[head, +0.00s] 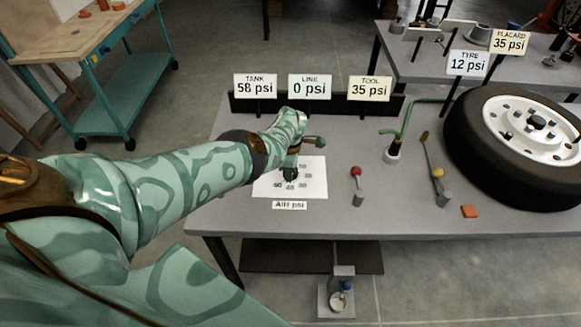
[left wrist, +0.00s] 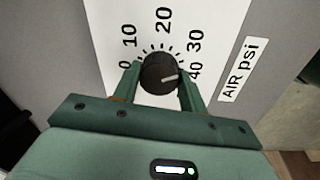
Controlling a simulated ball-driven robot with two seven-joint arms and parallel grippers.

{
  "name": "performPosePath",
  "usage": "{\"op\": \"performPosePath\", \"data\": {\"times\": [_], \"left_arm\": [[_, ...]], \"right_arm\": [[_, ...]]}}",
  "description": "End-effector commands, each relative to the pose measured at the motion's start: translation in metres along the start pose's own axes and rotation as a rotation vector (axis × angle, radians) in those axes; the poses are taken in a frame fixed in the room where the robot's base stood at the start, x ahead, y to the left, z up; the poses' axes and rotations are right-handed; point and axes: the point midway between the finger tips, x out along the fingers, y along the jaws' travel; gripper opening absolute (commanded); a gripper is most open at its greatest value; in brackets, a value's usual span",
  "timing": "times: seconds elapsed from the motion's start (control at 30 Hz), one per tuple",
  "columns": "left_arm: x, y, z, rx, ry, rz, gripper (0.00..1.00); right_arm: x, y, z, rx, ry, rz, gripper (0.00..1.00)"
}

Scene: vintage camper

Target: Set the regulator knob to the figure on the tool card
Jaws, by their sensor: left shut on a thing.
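The tool card (head: 370,88) reads 35 psi and stands at the back of the bench. The regulator knob (left wrist: 158,72) is round and black, with a white pointer line, on a white dial plate (head: 315,184) marked AIR psi. In the left wrist view the pointer faces right, close to the 40 mark. My left gripper (head: 290,172) is over the dial from above, its two fingers shut on opposite sides of the knob. In the head view the gripper mostly hides the knob. My right gripper is out of view.
The tank card (head: 255,86) reads 58 psi and the line card (head: 310,87) 0 psi.

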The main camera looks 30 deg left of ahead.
Motion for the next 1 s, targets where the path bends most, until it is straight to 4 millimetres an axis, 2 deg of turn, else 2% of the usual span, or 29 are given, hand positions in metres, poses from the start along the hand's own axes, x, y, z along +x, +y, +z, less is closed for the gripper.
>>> {"op": "performPosePath", "data": {"times": [0.57, 0.6, 0.67, 1.0], "left_arm": [[-0.0008, 0.0009, 0.001, 0.034, -0.004, 0.003, 0.19], [-0.0008, 0.0009, 0.0011, 0.033, -0.004, 0.003, 0.47], [-0.0007, 0.0008, 0.001, 0.033, -0.003, 0.002, 0.64], [-0.0043, 0.0004, 0.0004, 0.033, -0.002, 0.001, 0.64]], "right_arm": [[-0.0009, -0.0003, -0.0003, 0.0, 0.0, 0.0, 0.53], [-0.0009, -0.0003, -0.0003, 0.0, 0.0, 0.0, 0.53], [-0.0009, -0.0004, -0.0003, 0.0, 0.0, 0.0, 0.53], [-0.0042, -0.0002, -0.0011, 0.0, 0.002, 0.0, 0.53]]}}
